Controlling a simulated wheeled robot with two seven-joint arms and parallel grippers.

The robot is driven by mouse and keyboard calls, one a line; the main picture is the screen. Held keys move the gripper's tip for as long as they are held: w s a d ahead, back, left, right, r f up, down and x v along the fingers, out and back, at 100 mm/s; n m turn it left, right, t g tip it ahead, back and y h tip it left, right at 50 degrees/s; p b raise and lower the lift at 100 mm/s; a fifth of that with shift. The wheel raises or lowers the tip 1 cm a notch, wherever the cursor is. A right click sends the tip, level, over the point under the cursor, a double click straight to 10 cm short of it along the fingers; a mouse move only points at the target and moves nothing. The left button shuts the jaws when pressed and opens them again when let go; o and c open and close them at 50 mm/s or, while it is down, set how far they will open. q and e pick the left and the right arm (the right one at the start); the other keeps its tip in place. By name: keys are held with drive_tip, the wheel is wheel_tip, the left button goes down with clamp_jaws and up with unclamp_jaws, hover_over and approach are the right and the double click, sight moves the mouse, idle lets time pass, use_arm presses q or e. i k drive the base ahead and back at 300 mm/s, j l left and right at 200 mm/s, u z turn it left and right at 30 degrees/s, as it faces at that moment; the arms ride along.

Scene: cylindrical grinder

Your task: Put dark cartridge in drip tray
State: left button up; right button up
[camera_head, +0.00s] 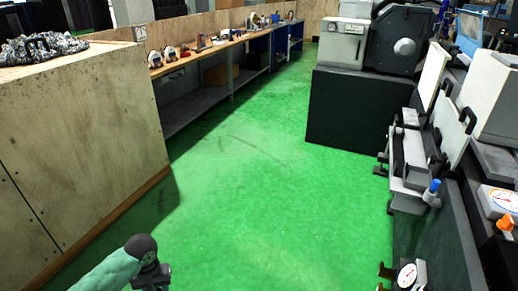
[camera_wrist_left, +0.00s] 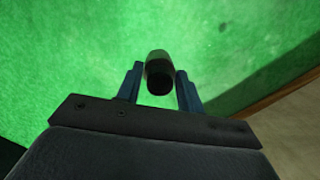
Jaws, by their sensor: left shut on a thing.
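My left gripper (camera_wrist_left: 157,76) is shut on a dark cylindrical cartridge (camera_wrist_left: 158,72), which sits between the two blue fingers in the left wrist view. The cartridge has a lighter grey-brown band and a black end. It is held above the green floor. In the head view my left arm comes in at the bottom left, and the dark wrist and gripper part (camera_head: 152,278) is cut by the lower edge; the cartridge is not visible there. I cannot pick out a drip tray in either view. My right gripper is not in view.
A long workbench (camera_head: 205,60) with small items runs along the back left. A black-based machine (camera_head: 355,112) and grey machine parts (camera_head: 408,165) with a dial gauge (camera_head: 406,275) line the right. Green floor between is clear.

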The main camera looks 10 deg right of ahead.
sight(416, 176)
drive_tip(key=i+j+z, duration=0.15)
drive_tip(key=i+z, duration=0.35)
drive_tip(key=i+j+z, duration=0.3)
drive_tip(key=i+z, duration=0.2)
drive_tip(key=i+j+z, duration=0.65)
drive_tip(key=j+z, duration=0.3)
drive_tip(key=i+j+z, duration=0.1)
drive_tip(key=j+z, duration=0.15)
drive_tip(key=z, duration=0.15)
drive_tip(key=j+z, duration=0.9)
drive_tip(key=i+l, duration=0.05)
